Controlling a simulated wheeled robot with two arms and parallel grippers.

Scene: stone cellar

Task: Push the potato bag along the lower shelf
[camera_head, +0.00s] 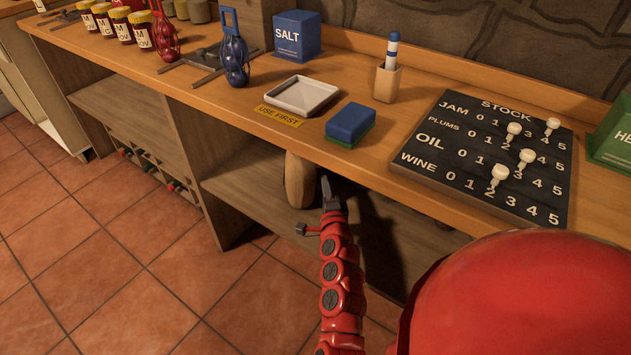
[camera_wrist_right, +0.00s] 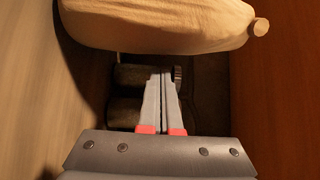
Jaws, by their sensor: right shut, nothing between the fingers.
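The potato bag (camera_head: 299,180) is a tan, rounded sack standing on the lower shelf (camera_head: 245,185), under the worktop. Its upper part is hidden by the worktop edge in the head view. My right gripper (camera_head: 330,203) reaches under the worktop, close to the right side of the bag. In the right wrist view the bag (camera_wrist_right: 160,22) lies across the top of the picture, its tied end at the right. The gripper's fingers (camera_wrist_right: 162,75) are shut and empty, pointing towards the bag. My left gripper is not in view.
On the worktop stand a blue salt box (camera_head: 297,35), a white tray (camera_head: 302,95), a blue and green sponge (camera_head: 350,124), a pen holder (camera_head: 386,82) and a stock board (camera_head: 485,155). Dark round things (camera_wrist_right: 125,108) lie behind the fingers. An upright panel (camera_head: 200,165) bounds the shelf's left.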

